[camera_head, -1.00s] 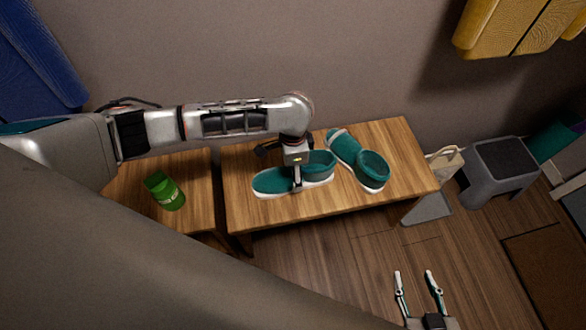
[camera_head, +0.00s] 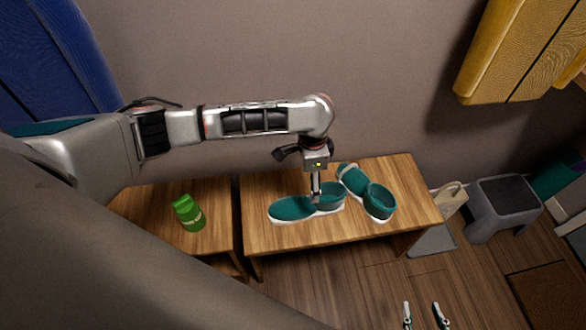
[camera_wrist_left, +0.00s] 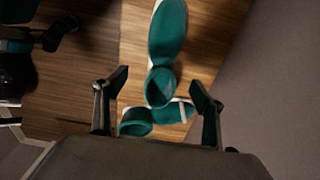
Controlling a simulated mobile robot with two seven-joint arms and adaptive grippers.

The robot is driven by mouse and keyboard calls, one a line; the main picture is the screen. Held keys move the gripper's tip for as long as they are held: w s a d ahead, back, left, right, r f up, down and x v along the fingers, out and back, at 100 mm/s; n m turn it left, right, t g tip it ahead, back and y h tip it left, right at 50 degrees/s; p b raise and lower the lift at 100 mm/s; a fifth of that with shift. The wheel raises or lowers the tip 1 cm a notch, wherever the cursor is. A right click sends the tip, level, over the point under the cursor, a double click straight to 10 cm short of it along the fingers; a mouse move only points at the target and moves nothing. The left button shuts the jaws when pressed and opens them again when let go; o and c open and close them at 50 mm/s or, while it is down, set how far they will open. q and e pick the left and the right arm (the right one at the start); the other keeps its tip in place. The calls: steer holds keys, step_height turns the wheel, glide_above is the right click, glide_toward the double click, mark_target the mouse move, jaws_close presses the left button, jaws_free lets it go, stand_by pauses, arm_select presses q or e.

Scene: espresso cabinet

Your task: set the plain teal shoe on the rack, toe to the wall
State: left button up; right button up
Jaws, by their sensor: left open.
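The plain teal shoe (camera_head: 290,208) with a white sole lies on a wooden bench (camera_head: 390,225), toe to the left and opening to the right. A second teal shoe (camera_head: 379,202), with a pale band near its toe, lies to its right, toe toward the wall. My left gripper (camera_head: 316,196) is over the plain shoe, pointing down. In the left wrist view, the left gripper (camera_wrist_left: 158,92) is open, with the plain shoe (camera_wrist_left: 168,35) running up from between its fingers and the banded shoe (camera_wrist_left: 136,122) below. I cannot tell whether it touches either shoe. My right gripper (camera_head: 422,308) is open and empty, low in the picture.
A green container (camera_head: 188,213) stands on a second wooden surface (camera_head: 220,200) to the left. A grey stool (camera_head: 503,203) and a beige bag (camera_head: 450,198) are on the right. Yellow (camera_head: 520,50) and blue (camera_head: 50,55) items hang on the wall.

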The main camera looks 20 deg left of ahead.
arm_select(q)
steer(key=s+d+f+n+t+h, duration=0.2)
steer(key=s+d+f+h, duration=0.1)
steer(key=s+d, duration=0.3)
steer(key=s+d+f+n+t+h, duration=0.1)
steer(key=s+d+f+t+h, duration=0.25)
steer(key=d, duration=0.55)
steer(key=s+a+n+t+y, duration=0.1)
steer(key=s+a+n+t, duration=0.2)
steer(key=a, duration=0.6)
steer(key=shift+s+a+f+y, duration=0.15)
steer(key=shift+s+a+y, duration=0.2)
steer(key=shift+s, duration=0.6)
steer(key=shift+o, duration=0.6)
steer(key=s+a+t+y, duration=0.2)
steer(key=s+a, duration=0.3)
steer(key=a, duration=0.4)
steer(key=shift+s+r+n+y, duration=0.25)
steer(key=shift+n+y, duration=0.05)
steer(key=shift+s+a+r, duration=0.1)
steer(key=shift+s+a, duration=0.1)
steer(key=shift+a, duration=0.3)
